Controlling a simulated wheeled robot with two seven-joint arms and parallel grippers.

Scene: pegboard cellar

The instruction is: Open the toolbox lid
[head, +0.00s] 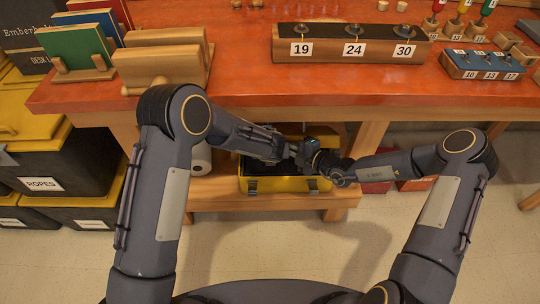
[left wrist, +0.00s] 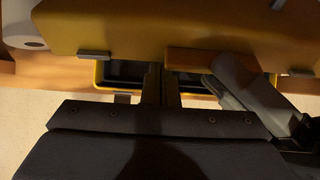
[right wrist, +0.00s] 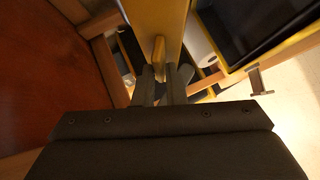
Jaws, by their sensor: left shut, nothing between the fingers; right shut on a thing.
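The yellow toolbox (head: 285,184) sits on the low shelf under the workbench. Its dark inside shows, and two grey latches are on its front. The lid (left wrist: 150,25) is raised, seen in the left wrist view above the open box. It also shows in the right wrist view (right wrist: 157,18), with the box (right wrist: 245,50) to its right. My right gripper (right wrist: 163,75) is shut on the lid at a small yellow tab. My left gripper (head: 287,152) is shut and empty over the box, close beside the right one. The arms hide much of the lid in the head view.
The orange workbench top (head: 225,85) overhangs the shelf. It carries a numbered block (head: 350,43) and books (head: 75,47). A white roll (head: 201,158) stands left of the toolbox, and black bins (head: 60,165) stand further left. The floor in front is clear.

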